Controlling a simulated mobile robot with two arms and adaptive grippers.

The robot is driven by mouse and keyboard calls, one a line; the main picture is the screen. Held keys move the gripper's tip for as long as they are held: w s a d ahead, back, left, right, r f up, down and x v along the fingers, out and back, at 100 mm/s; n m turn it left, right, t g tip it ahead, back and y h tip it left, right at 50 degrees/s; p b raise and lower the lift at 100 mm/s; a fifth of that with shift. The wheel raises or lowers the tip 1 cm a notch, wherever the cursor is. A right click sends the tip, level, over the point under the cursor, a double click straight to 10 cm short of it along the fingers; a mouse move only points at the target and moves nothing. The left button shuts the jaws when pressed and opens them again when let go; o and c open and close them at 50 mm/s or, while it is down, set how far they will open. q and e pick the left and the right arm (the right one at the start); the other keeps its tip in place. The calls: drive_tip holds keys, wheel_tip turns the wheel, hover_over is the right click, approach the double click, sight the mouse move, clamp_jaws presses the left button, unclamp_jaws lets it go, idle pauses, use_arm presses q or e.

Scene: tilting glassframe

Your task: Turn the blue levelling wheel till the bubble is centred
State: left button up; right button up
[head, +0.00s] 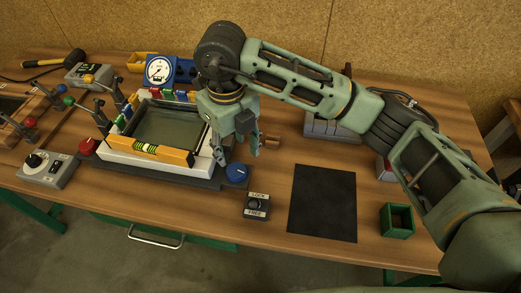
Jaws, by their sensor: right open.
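The blue levelling wheel (236,174) sits at the right front corner of the dark base under the white glass frame (118,157). A yellow level bar (175,156) lies along the frame's front edge and carries a green bubble vial (147,148). The bubble is too small to place surely. My right gripper (238,158) points down just behind and above the blue wheel, open, with its fingers apart. I cannot tell whether a finger touches the wheel. The arm hides the frame's far right corner. My left gripper is not in view.
A red wheel (88,147) is at the base's left corner. A LOCK/FREE switch box (257,206) stands in front of the blue wheel, near a black mat (323,203) and a green open box (397,220). A dial gauge (160,70) and small clamps stand behind and left.

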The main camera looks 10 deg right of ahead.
sight(234, 170)
drive_tip(key=f, duration=0.1)
drive_tip(key=f+p, duration=0.1)
drive_tip(key=f, duration=0.1)
drive_tip(key=s+a+f, duration=0.1)
drive_tip(key=shift+f, duration=0.25)
drive_tip(key=shift+w+d+f+p, duration=0.1)
drive_tip(key=shift+f+p, duration=0.1)
drive_tip(key=shift+f, duration=0.35)
drive_tip(key=shift+w+d+f+p, duration=0.1)
drive_tip(key=shift+f+p, duration=0.1)
drive_tip(key=shift+f, duration=0.3)
drive_tip(key=shift+a+f, duration=0.15)
drive_tip(key=shift+f, duration=0.2)
drive_tip(key=c, duration=1)
drive_tip(key=shift+f+n+b, duration=0.2)
drive_tip(key=shift+n+b, duration=0.2)
drive_tip(key=shift+b, duration=0.45)
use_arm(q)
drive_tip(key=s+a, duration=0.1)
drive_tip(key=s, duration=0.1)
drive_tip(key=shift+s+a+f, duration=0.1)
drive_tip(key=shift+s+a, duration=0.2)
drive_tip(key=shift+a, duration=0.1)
use_arm(e)
drive_tip(key=shift+r+n, duration=0.2)
drive_tip(key=shift+n, duration=0.1)
